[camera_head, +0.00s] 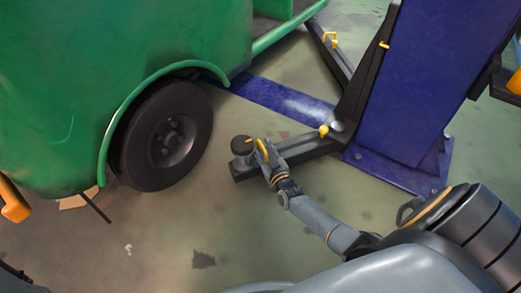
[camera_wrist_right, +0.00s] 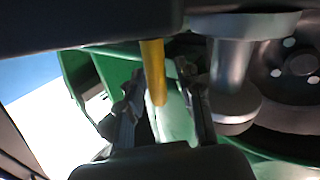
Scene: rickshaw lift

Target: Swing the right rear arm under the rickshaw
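The green rickshaw (camera_head: 130,50) stands at the left, with its black rear wheel (camera_head: 165,135) facing me. The black lift arm (camera_head: 305,148) reaches left from the foot of the blue post, its round pad (camera_head: 242,145) beside the wheel and apart from it. A yellow handle (camera_head: 263,150) stands near the pad. My right gripper (camera_head: 268,165) is at the handle. In the right wrist view, the yellow handle (camera_wrist_right: 153,70) is between the spread fingers of my right gripper (camera_wrist_right: 163,85), with gaps visible on both sides. Contact cannot be told. My left gripper is out of view.
The blue lift post (camera_head: 415,75) stands on a blue base plate (camera_head: 400,170) at the right. Another black arm (camera_head: 330,52) with a yellow handle (camera_head: 331,39) lies farther back. A blue floor strip (camera_head: 285,100) runs toward the rickshaw. The floor (camera_head: 150,235) in front of the wheel is mostly clear.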

